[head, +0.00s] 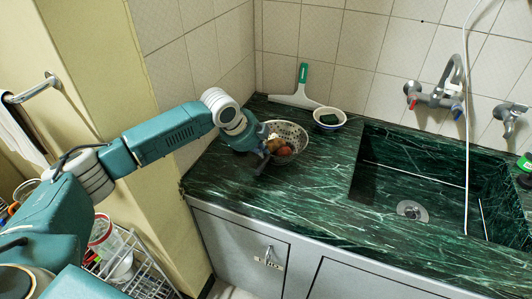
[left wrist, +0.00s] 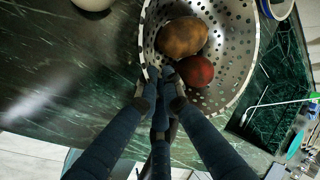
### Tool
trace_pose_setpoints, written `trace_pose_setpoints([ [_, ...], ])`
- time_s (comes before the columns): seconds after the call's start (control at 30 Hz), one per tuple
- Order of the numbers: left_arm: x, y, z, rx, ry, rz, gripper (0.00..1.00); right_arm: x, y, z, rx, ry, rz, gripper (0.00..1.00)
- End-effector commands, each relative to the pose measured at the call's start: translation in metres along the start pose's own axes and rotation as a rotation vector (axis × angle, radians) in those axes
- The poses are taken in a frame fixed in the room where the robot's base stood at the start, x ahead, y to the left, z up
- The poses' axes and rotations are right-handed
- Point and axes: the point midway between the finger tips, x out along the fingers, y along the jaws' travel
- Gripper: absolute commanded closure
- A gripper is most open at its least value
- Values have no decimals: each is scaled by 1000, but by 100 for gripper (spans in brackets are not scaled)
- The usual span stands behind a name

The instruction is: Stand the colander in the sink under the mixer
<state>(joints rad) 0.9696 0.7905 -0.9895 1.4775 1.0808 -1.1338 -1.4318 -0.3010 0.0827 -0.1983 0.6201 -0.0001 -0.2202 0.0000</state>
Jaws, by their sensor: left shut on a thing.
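The metal colander (head: 293,134) stands on the green marble counter to the left of the sink (head: 385,195). It holds a brown and a red round item, like vegetables or fruit; it also shows in the left wrist view (left wrist: 238,70). My left gripper (head: 264,157) is at the near-left side of the colander. In the left wrist view its fingers (left wrist: 166,82) are shut on the colander's rim. The sink basin is empty, with a drain in its floor. The mixer (head: 437,97) is on the tiled wall behind the sink. My right gripper is not in view.
A squeegee (head: 299,90) leans at the back wall. A white hose (head: 466,130) hangs down into the sink. A wire rack (head: 135,270) stands low at left.

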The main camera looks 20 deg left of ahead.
Motion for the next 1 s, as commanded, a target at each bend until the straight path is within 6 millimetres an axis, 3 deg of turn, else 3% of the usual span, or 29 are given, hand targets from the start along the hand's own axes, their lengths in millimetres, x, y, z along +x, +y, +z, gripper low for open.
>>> trace_pose_setpoints([
  [0.27, -36, -25, 1, 2, -2, -14, 100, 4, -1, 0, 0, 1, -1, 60],
  [0.7, -132, -79, 0, 1, 0, -12, 100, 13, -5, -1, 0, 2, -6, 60],
  [1.0, -165, -97, 0, 1, 0, -8, 100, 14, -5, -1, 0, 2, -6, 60],
])
